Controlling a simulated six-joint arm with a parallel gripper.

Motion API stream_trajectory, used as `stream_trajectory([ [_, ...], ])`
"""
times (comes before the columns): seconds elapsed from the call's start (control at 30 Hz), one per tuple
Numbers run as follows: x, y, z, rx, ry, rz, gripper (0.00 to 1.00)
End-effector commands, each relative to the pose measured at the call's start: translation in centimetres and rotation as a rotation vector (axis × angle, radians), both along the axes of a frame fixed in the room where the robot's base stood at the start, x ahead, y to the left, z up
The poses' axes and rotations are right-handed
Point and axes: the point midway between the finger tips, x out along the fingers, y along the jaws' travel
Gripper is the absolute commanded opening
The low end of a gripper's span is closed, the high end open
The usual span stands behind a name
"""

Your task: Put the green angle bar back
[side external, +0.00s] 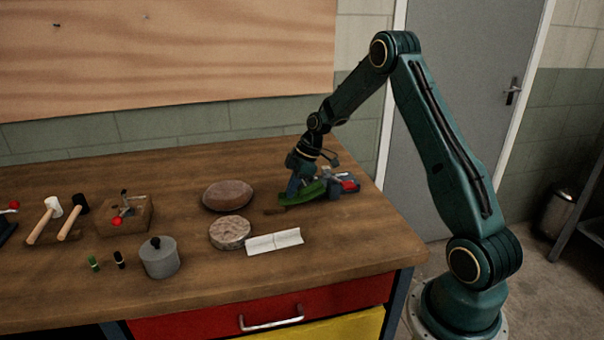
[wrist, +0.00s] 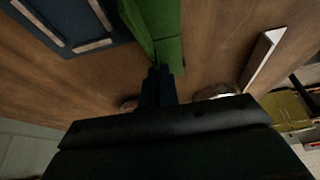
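The green angle bar (side external: 303,193) is at the right part of the bench, just left of a blue holder. In the wrist view the bar (wrist: 168,45) runs from the top edge down to my fingertips. My gripper (side external: 294,187) is over the bar, its blue fingers (wrist: 158,78) close together with the bar's near end at their tips. It looks shut on the bar. I cannot tell whether the bar touches the bench. The blue holder (side external: 341,187) also shows in the wrist view (wrist: 72,22), with pale strips in it.
A white angle piece (side external: 274,241) lies in front, beside a round stone-like disc (side external: 230,232) and a brown oval pad (side external: 228,195). A grey lidded pot (side external: 159,257), mallets (side external: 45,220) and a wooden block (side external: 125,214) stand further left. The bench's right edge is close.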

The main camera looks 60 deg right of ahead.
Motion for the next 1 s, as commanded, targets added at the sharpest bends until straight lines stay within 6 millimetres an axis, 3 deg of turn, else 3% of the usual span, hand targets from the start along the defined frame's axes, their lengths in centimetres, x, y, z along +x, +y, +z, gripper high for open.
stream_trajectory([
  [0.03, 0.0, 0.0, -0.1, 0.001, 0.001, 0.0, 0.0],
  [0.17, 0.0, 0.0, -0.1, 0.0, 0.0, 0.0, 0.24],
  [0.67, 0.0, 0.0, 0.7, 0.0, 0.0, 0.001, 0.24],
  [1.0, -1.1, -1.3, 4.6, -0.002, -0.003, -0.002, 0.24],
])
